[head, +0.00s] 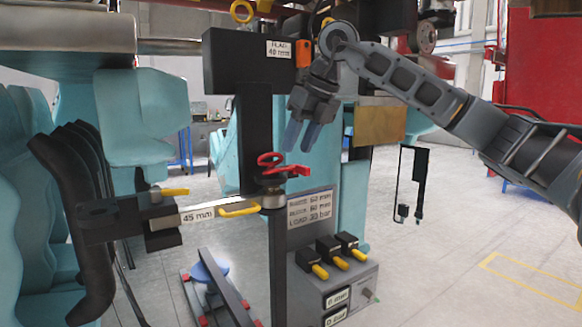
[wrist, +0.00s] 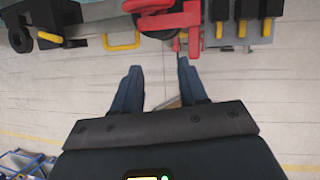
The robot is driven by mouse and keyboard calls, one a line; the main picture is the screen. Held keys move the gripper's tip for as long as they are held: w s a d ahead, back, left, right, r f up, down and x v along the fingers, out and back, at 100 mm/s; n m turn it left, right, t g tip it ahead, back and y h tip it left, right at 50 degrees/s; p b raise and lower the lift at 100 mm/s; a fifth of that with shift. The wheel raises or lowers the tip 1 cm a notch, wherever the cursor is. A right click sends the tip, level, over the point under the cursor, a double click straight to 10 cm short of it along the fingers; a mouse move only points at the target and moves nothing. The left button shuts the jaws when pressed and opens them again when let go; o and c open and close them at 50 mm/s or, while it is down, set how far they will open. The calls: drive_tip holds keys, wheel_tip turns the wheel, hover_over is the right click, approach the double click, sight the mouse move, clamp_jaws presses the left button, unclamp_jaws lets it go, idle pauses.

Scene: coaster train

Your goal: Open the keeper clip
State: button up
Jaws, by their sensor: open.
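A red looped part (head: 285,170), which looks like the keeper clip, sits around the top of the round post just right of the black column. It also shows in the wrist view (wrist: 168,22) at the top middle, beyond my fingertips. I cannot tell from these frames whether it is open or shut. My gripper (head: 301,140) is open and empty, with its blue fingers pointing down, above and slightly right of the red part in the head view. In the wrist view my gripper (wrist: 160,66) shows both fingers apart, with only floor between them.
A yellow handle (head: 240,209) and a "45 mm" bar (head: 196,215) lie left of the post. A labelled plate (head: 310,207) and a control box (head: 338,277) with yellow levers stand below right. A black overhead block (head: 245,60) is close to my gripper. Open floor lies right.

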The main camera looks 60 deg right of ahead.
sight(304, 166)
drive_tip(key=shift+m+g+h, duration=0.5)
drive_tip(key=shift+h, duration=0.3)
drive_tip(key=shift+w+d+f, duration=0.15)
drive_tip(key=shift+d+f, duration=0.95)
drive_tip(key=shift+f, duration=0.35)
drive_tip(key=shift+w+d+f, duration=0.1)
drive_tip(key=shift+d+f, duration=1)
drive_tip(key=shift+f, duration=0.3)
clamp_jaws()
